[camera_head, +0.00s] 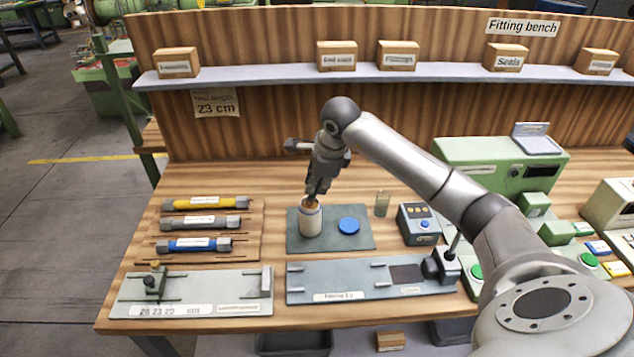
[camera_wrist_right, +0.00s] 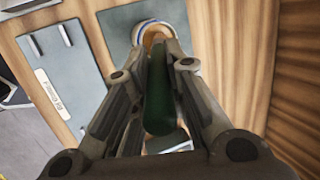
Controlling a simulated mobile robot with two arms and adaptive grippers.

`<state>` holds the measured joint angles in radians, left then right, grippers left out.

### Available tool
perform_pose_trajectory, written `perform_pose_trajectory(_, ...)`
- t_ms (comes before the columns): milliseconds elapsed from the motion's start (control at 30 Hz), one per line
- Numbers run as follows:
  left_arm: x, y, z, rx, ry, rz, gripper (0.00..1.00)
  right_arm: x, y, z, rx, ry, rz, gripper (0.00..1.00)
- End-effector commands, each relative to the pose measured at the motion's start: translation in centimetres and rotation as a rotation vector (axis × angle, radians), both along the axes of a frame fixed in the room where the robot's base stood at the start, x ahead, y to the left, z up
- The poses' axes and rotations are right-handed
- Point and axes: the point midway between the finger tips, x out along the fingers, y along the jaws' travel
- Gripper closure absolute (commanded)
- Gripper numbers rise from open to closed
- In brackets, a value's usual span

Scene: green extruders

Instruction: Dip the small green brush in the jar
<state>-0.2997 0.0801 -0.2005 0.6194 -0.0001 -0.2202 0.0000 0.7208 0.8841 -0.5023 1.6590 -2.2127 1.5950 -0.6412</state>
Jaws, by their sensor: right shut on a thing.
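The jar (camera_head: 311,222), white with a blue band, stands on a grey-green mat (camera_head: 362,239). It also shows at the top of the right wrist view (camera_wrist_right: 149,25). The small green brush (camera_wrist_right: 158,100) is between the fingers of my right gripper (camera_wrist_right: 160,70), its green handle toward the camera. In the head view my right gripper (camera_head: 317,190) points down right above the jar's mouth and hides the brush. The brush's far end lines up with the jar's opening; how deep it reaches is hidden. My left gripper is not in view.
A blue lid (camera_head: 349,226) lies on the mat right of the jar. A small greenish bottle (camera_head: 381,204) and a blue-grey box (camera_head: 419,225) stand further right. Yellow, grey and blue tubes (camera_head: 193,244) lie left. A shelf (camera_head: 270,75) with labelled blocks runs behind.

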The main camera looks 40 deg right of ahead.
Motion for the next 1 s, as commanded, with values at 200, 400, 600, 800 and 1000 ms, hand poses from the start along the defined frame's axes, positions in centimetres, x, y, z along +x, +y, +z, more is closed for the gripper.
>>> perform_pose_trajectory(200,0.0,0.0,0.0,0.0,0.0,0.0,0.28,-0.1,0.1,-0.3,-0.001,0.007,0.001,1.0)
perform_pose_trajectory(400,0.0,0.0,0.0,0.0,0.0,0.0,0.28,-0.2,0.0,-0.3,0.0,0.008,0.001,1.0)
perform_pose_trajectory(600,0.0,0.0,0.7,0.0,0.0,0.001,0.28,-0.1,0.0,0.9,-0.001,0.005,0.001,1.0)
perform_pose_trajectory(800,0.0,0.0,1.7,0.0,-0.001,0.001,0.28,-0.1,0.0,2.6,0.0,0.005,0.0,1.0)
perform_pose_trajectory(1000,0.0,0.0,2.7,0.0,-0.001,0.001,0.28,-0.1,0.0,4.3,0.0,0.003,-0.001,1.0)
